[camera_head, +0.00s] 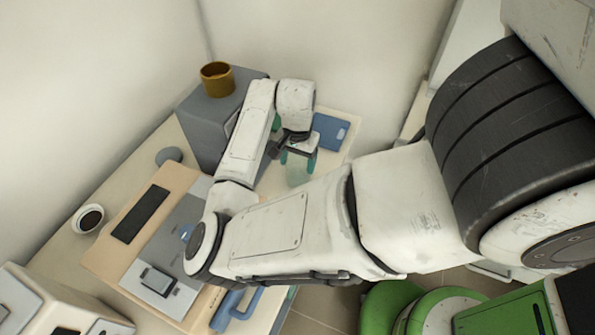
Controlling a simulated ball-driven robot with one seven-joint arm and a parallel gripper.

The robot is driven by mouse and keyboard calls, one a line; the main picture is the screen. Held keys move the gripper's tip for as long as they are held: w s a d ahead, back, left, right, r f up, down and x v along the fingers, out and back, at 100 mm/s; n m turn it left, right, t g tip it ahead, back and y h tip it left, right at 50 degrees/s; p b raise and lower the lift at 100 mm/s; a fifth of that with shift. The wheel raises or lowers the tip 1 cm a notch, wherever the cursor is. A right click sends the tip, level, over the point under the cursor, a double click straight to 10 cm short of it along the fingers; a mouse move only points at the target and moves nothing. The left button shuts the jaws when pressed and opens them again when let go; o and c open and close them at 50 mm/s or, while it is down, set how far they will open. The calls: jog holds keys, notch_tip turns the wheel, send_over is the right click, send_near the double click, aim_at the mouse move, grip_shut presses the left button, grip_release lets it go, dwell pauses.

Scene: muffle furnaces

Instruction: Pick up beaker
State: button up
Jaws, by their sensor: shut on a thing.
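A pale, see-through greenish beaker (297,174) shows below my gripper (298,158), near the right end of the table. My gripper points down, with its teal fingers on either side of the beaker, and is shut on it. The gripper body and wrist hide the beaker's top. I cannot tell whether its base touches the table.
A grey box (205,125) with a brown cup (217,79) on top stands behind the arm. A blue flat object (330,131) lies right of the gripper. A furnace-like tan and grey unit (150,235) and a white cup (89,218) are at left.

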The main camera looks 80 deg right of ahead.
jog(key=shift+c, duration=0.7)
jog(key=shift+r, duration=0.15)
